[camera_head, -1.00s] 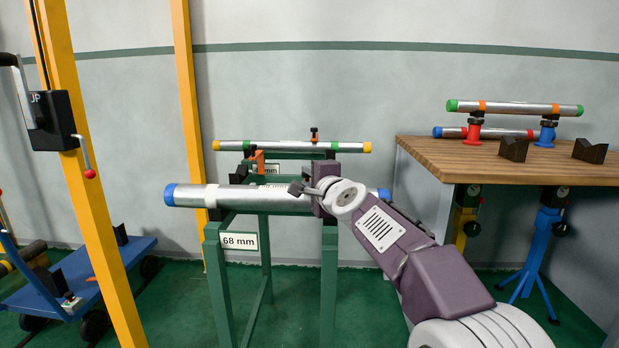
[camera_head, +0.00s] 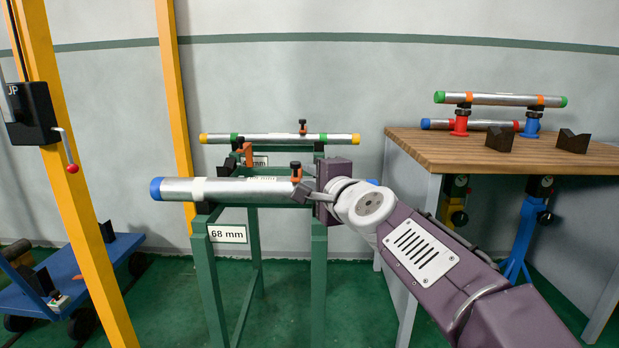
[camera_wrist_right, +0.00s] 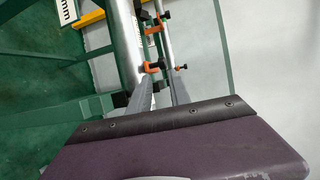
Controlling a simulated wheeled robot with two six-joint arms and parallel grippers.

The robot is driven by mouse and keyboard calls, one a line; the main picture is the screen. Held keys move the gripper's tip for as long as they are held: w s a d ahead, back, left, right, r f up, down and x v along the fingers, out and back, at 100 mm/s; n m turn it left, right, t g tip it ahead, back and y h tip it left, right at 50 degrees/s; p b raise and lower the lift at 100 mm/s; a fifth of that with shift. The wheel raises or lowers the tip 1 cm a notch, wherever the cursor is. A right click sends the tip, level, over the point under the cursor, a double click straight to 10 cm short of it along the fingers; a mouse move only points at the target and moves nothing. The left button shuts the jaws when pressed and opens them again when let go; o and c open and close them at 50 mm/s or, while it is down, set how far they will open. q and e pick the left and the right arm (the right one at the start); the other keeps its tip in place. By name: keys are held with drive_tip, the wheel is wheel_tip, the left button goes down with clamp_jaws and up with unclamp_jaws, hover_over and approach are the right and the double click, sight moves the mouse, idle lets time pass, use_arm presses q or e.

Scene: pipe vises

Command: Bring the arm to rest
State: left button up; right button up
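My right arm reaches in from the lower right in the head view. Its gripper (camera_head: 306,193) is in front of the large grey pipe (camera_head: 230,190) with blue ends, hiding part of its right side. In the right wrist view my right gripper (camera_wrist_right: 162,76) shows two grey fingers with a gap between them and nothing held. The large pipe (camera_wrist_right: 126,45) runs beside the left finger; I cannot tell whether they touch. My left gripper is not in view.
A green stand (camera_head: 206,275) labelled 68 mm carries the large pipe. A thinner pipe (camera_head: 280,139) with yellow ends lies behind it. Orange clamps (camera_head: 247,153) are close by. A wooden table (camera_head: 450,151) stands right; a yellow post (camera_head: 75,200) stands left.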

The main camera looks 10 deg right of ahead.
drive_tip(key=s+a+f+n+g+p, duration=0.1)
drive_tip(key=s+f+n+g+p, duration=0.3)
drive_tip(key=f, duration=0.6)
drive_tip(key=s+f+n+g+p, duration=0.2)
drive_tip(key=f+g+p, duration=0.3)
drive_tip(key=f, duration=0.5)
drive_tip(key=s+d+f+n+g+h+p, duration=0.1)
drive_tip(key=s+d+f+n+g, duration=0.15)
drive_tip(key=s+f+n, duration=0.6)
drive_tip(key=s+d+f+n+g+h+p, duration=0.1)
drive_tip(key=s+f+n+g, duration=0.3)
drive_tip(key=s, duration=0.8)
wheel_tip(320, 180, up, 37)
drive_tip(key=m+p, duration=0.1)
drive_tip(key=p, duration=3.6)
drive_tip(key=shift+w+a+p, duration=0.35)
drive_tip(key=shift+w, duration=0.05)
drive_tip(key=shift+o, duration=0.3)
drive_tip(key=shift+f+m, duration=0.1)
drive_tip(key=shift+m, duration=0.15)
